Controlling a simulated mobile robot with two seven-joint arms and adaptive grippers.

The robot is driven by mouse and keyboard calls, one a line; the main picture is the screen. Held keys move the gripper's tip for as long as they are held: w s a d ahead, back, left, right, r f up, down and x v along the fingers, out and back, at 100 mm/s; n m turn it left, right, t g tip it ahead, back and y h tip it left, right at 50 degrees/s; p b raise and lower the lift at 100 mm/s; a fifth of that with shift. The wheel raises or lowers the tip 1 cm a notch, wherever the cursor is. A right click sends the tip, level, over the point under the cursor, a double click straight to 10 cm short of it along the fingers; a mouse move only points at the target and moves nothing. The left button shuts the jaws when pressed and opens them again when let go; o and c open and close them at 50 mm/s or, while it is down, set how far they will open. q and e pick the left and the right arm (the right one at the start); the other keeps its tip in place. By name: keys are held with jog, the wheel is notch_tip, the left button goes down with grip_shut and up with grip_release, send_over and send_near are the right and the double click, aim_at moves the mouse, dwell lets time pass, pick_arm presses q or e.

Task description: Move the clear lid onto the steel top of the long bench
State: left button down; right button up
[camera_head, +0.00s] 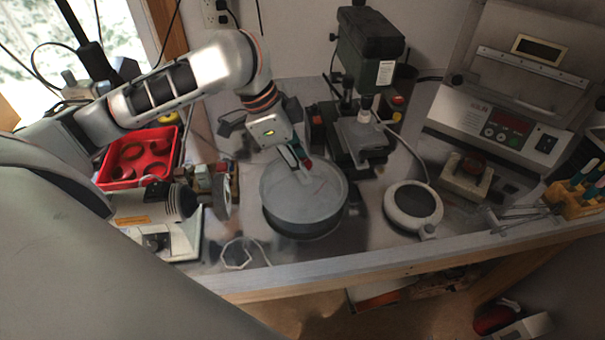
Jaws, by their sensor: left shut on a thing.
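The clear lid (315,202) is a round, see-through grey disc with a raised rim. It shows in the head view at the middle of the bench, over a dark round base or pan (300,231). I cannot tell whether the lid rests on it or is just above it. The fingers partly hide the grip point. The steel top of the long bench (345,243) shows grey around the pan. My right gripper is not in view.
A dark green drill press (372,45) stands behind the lid. A round white-rimmed device (413,207) sits to its right, and a red tray (140,157) to the left. A small clear hexagonal outline (240,253) lies near the front edge. Bare steel shows at front centre.

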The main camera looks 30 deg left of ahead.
pick_arm(q)
notch_tip(320, 180, down, 2)
jog(key=shift+f, duration=0.25)
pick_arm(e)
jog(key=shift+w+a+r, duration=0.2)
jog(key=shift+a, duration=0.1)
pick_arm(q)
jog(key=c, duration=1.7)
grip_release()
jog(key=shift+f, duration=0.1)
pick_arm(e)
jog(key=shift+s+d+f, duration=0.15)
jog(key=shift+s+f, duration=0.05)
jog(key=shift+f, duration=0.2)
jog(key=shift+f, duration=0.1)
pick_arm(q)
jog(key=p+v, duration=0.1)
jog(key=v, duration=0.4)
jog(key=shift+w, duration=0.15)
jog(key=p+v, duration=0.1)
jog(key=v, duration=0.6)
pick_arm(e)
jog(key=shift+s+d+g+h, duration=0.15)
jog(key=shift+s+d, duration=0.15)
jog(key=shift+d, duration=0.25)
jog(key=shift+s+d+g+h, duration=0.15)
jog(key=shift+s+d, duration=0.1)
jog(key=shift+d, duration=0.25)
